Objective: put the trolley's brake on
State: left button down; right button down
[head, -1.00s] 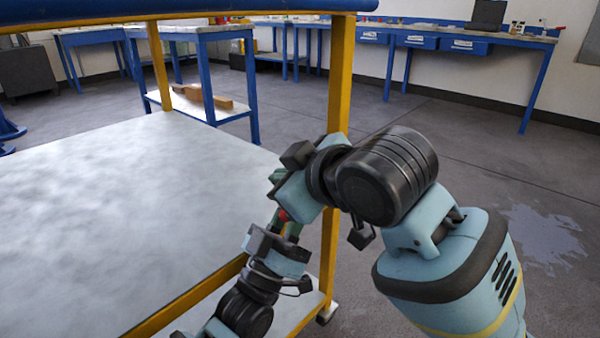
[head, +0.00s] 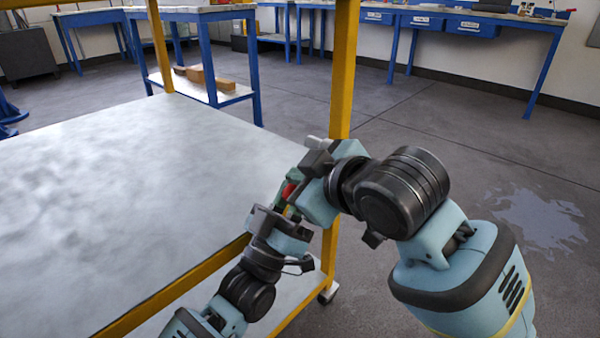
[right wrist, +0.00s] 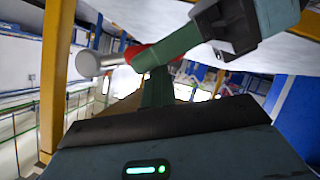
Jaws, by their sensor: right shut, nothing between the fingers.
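The trolley is a yellow frame; its right post (head: 342,80) and light grey deck (head: 130,200) show in the head view. My right gripper (head: 293,207) is shut beside this post, with its fingers partly hidden. In the right wrist view its green fingers (right wrist: 156,90) stand close to a grey cylinder (right wrist: 105,62) with a red part (right wrist: 143,56). I cannot tell whether they touch. The cylinder's end (head: 317,143) shows near the post in the head view. My left gripper (right wrist: 225,28) is at the red part; its grip is unclear. I cannot make out the brake.
A castor (head: 329,291) shows under the trolley's near right corner. A blue bench (head: 205,60) with brown boxes (head: 203,77) on its shelf stands behind. Workbenches line the back wall. The floor right of the trolley is open, with a pale patch (head: 540,218).

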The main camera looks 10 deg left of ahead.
pick_arm(q)
jog(key=c, duration=1.4)
grip_release()
jog(key=shift+c, duration=0.2)
jog(key=shift+o, duration=1.2)
jog(key=shift+s+r, duration=0.1)
jog(key=shift+r, duration=0.05)
pick_arm(e)
jog(key=shift+w+d+f, duration=0.15)
jog(key=shift+d+f, duration=0.1)
jog(key=shift+f, duration=0.4)
pick_arm(q)
jog(key=v, duration=0.8)
jog(key=shift+f, duration=0.35)
pick_arm(e)
jog(key=shift+a+r, duration=0.1)
jog(key=shift+r, duration=0.15)
pick_arm(q)
jog(key=shift+f, duration=0.1)
